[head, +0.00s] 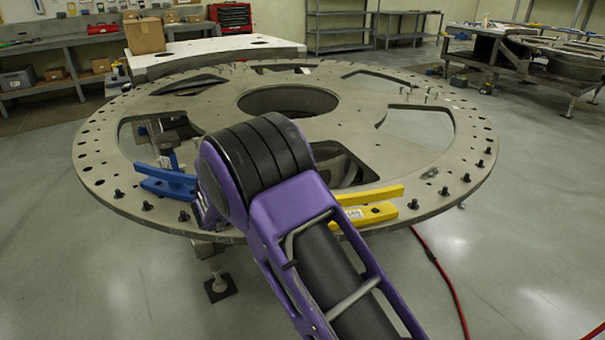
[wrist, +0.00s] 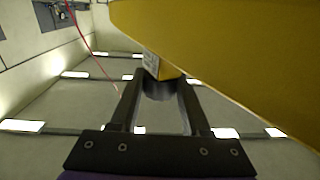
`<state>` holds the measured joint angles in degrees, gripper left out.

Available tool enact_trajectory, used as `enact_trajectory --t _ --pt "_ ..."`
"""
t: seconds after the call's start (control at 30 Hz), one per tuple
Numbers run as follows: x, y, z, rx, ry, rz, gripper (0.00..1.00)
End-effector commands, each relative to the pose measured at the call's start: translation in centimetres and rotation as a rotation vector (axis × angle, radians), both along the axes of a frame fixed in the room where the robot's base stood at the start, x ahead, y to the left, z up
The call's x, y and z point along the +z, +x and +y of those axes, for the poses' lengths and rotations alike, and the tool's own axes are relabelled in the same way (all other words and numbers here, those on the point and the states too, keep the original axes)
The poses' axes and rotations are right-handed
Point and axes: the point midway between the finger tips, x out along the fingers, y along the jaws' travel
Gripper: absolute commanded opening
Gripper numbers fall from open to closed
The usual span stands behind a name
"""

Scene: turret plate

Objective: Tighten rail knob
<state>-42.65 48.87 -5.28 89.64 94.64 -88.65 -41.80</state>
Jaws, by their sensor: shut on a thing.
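The yellow rail (head: 368,195) sits at the near edge of the round plate, right of my purple arm; its left end is hidden behind the arm. In the wrist view the yellow rail (wrist: 230,50) fills the upper right. Below its pale labelled end, a dark, rounded knob (wrist: 159,90) sits between the two dark fingers of my gripper (wrist: 158,100). The gripper is shut on the knob, with a finger on each side. In the head view my gripper and the knob are hidden behind my arm. How tight the knob is cannot be told.
The big grey turret plate (head: 460,160) has wide cutouts and several dark bolts around its rim. A blue rail (head: 168,183) sits at its left near edge. A red cable (head: 440,270) lies on the floor at the right. Open floor surrounds the plate's near side.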

Motion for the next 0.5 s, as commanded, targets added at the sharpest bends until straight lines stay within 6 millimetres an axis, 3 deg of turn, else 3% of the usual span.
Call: enact_trajectory --t 0.5 --pt "0.15 0.04 -0.17 -0.06 -0.003 -0.003 0.0"
